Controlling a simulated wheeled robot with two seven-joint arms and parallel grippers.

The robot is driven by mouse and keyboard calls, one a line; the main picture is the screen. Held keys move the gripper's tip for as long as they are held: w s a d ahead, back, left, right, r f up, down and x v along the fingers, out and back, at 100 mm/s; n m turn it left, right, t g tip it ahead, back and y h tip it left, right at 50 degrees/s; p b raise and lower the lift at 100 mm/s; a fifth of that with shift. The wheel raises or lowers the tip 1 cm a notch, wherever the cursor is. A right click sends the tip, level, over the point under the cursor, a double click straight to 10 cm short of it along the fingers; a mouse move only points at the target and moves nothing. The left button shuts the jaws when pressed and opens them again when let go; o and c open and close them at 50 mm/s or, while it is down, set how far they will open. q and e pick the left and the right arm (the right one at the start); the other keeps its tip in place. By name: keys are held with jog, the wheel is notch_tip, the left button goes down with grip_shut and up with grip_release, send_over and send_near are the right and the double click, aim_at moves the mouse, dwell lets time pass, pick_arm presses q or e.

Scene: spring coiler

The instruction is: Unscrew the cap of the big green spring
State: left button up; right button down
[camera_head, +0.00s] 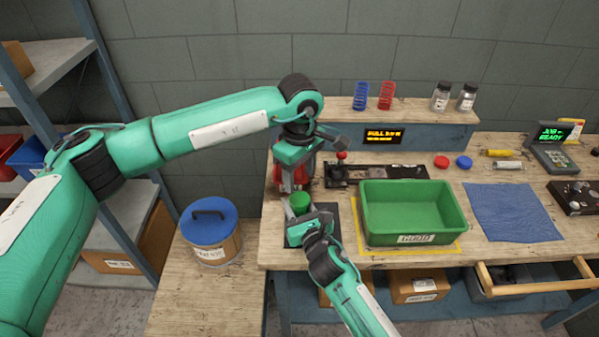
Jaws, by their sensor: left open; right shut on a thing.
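The big green spring (299,202) shows as a short green cylinder above a dark mat (337,236) at the bench's left end. My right gripper (301,214) comes from the front and is shut on it. My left gripper (291,168) hangs open just above and behind it, pointing down. The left gripper and a red object (306,163) crowd the area above the green part, so I cannot make out a separate cap. The spring's lower part is hidden by the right gripper.
A green tray (452,232) stands right of the mat, with a blue cloth (510,212) farther right. A dark fixture (385,173) lies behind the tray. A blue-lidded tub (208,227) stands left. An open drawer (535,287) juts out front right.

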aim_at(299, 198)
pick_arm(q)
jog(key=m, duration=0.7)
jog(key=shift+m, duration=0.4)
jog(key=m, duration=0.6)
jog(key=shift+m, duration=0.3)
jog(key=shift+f, duration=4)
